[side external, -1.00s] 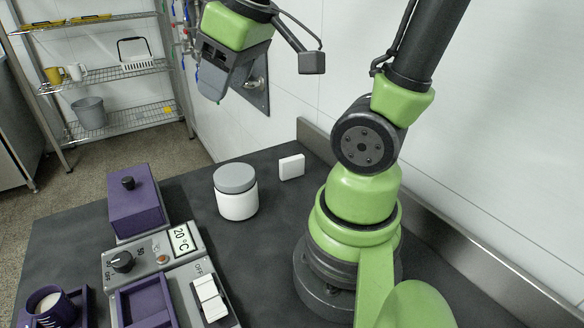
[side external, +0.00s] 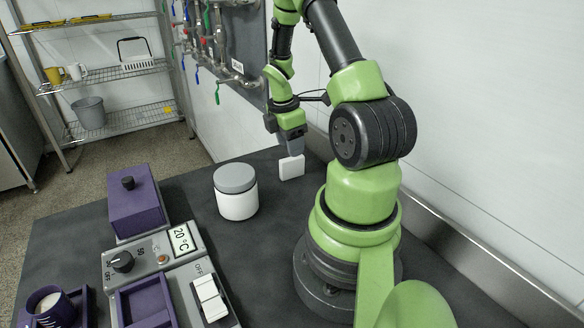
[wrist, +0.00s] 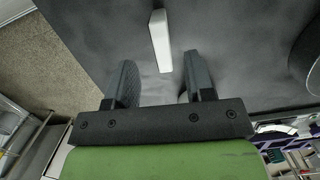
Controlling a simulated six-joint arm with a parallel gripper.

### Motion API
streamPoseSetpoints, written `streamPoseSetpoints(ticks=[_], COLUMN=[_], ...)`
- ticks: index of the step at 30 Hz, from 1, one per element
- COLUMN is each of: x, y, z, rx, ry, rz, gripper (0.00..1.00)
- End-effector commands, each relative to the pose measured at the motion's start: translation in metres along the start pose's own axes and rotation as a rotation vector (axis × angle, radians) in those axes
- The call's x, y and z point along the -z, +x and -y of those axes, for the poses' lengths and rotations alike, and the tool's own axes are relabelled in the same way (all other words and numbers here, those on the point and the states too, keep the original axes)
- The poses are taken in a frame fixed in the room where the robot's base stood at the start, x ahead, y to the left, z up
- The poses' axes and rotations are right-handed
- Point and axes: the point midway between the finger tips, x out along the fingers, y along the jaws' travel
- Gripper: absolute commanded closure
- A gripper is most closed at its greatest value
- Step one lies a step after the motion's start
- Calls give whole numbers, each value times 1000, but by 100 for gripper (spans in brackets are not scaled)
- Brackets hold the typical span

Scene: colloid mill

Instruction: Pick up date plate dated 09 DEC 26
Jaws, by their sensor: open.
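A small white plate (side external: 292,168) stands upright on the dark table; no date can be read on it. From above, in the wrist view, it shows as a narrow white bar (wrist: 161,42). My gripper (side external: 293,147) is just above or behind the plate in the side view; whether they touch is unclear there. In the wrist view my gripper (wrist: 160,66) is open with nothing between its fingers. The plate lies just ahead of the fingertips, roughly in line with the gap.
A white jar with a grey lid (side external: 236,192) stands left of the plate. A grey control panel (side external: 150,255) and a purple box (side external: 137,203) are further left. A purple-and-white cup (side external: 52,306) is at the front left. The wall ledge (side external: 440,235) runs along the right.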

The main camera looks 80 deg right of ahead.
Motion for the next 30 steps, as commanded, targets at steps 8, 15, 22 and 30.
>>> streamPoseSetpoints(ticks=[8,15,22,30], x=[4,5,6,6], y=[29,58,60,60], z=[2,2,2,2], rx=[5,2,-1,0], ry=[-1,2,3,2], rz=[-2,-3,-4,-4], gripper=[51,51,51,100])
